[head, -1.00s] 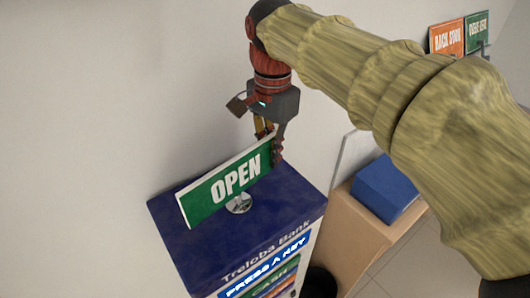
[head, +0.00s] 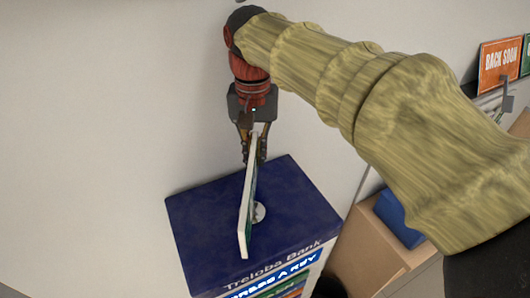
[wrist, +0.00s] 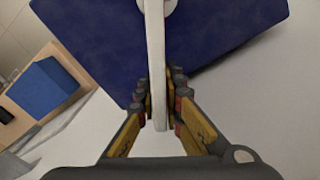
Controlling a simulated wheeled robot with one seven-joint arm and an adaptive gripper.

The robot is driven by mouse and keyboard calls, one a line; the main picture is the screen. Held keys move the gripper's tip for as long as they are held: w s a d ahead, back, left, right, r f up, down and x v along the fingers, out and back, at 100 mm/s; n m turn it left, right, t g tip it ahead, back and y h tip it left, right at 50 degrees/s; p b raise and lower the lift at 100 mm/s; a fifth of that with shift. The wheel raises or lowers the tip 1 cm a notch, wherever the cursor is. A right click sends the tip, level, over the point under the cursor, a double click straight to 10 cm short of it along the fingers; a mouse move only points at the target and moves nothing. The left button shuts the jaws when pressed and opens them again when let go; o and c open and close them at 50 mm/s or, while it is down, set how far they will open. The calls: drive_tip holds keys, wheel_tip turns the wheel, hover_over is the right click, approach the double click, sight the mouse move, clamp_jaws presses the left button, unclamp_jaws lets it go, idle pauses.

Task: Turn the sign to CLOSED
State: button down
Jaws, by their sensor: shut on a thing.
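The sign (head: 247,203) stands on a round silver base (head: 259,212) on top of the dark blue kiosk (head: 205,230). In the head view it is nearly edge-on, with a sliver of green face showing and its lettering unreadable. My gripper (head: 252,158) is shut on the far end of the sign. In the wrist view, my gripper (wrist: 160,110) has a finger on each side of the sign's white edge (wrist: 156,60). The sign's faces are hidden there.
An orange BACK SOON sign (head: 499,65) stands on a shelf at the upper right. A blue box (head: 398,218) sits on a wooden cabinet right of the kiosk. A plain wall (head: 100,100) rises close behind the kiosk.

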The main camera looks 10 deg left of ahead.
drive_tip(key=shift+s+a+n, duration=0.1)
drive_tip(key=shift+a+n, duration=0.9)
drive_tip(key=shift+n, duration=0.1)
drive_tip(key=c, duration=1.9)
unclamp_jaws()
